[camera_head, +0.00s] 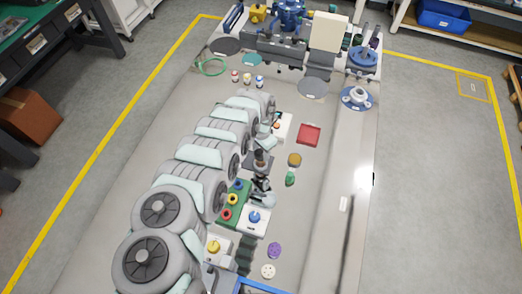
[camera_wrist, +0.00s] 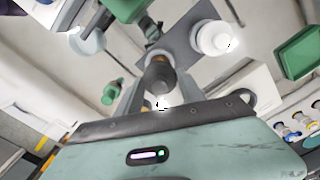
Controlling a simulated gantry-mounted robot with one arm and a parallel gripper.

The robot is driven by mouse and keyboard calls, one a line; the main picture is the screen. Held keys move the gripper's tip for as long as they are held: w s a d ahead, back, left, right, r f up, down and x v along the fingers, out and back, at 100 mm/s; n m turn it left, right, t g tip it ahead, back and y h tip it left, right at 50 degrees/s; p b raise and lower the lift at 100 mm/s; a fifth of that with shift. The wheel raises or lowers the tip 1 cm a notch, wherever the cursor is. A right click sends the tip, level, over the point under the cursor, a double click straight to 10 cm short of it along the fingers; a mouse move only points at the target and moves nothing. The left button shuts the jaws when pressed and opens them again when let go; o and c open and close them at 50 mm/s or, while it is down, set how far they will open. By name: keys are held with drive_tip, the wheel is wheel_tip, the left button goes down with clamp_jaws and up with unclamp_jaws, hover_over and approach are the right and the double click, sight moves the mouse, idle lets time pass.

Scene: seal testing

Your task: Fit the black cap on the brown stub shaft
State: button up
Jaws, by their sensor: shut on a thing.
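In the wrist view my gripper (camera_wrist: 161,82) has a dark, rounded piece, taken to be the black cap (camera_wrist: 160,77), between its two grey fingers. The fingers are shut on it. The piece is upright or nearly so, seen over a dark grey plate (camera_wrist: 184,52). In the head view my gripper (camera_head: 263,153) is over the small dark plate at the middle of the bench, beside my arm's links. The fingertips are small and partly hidden there.
A white round part (camera_wrist: 216,38) stands close beside the held piece. A green cylinder (camera_wrist: 111,93) stands on the other side. The bench's right strip is largely clear.

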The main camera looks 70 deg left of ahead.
sight(261, 155)
drive_tip(key=shift+f+b, duration=0.95)
drive_tip(key=shift+f, duration=0.7)
drive_tip(key=o, duration=1.4)
wheel_tip(261, 155, up, 7)
drive_tip(key=p, duration=0.6)
drive_tip(key=shift+r+p, duration=0.2)
drive_tip(key=shift+p, duration=0.2)
drive_tip(key=shift+f, duration=0.1)
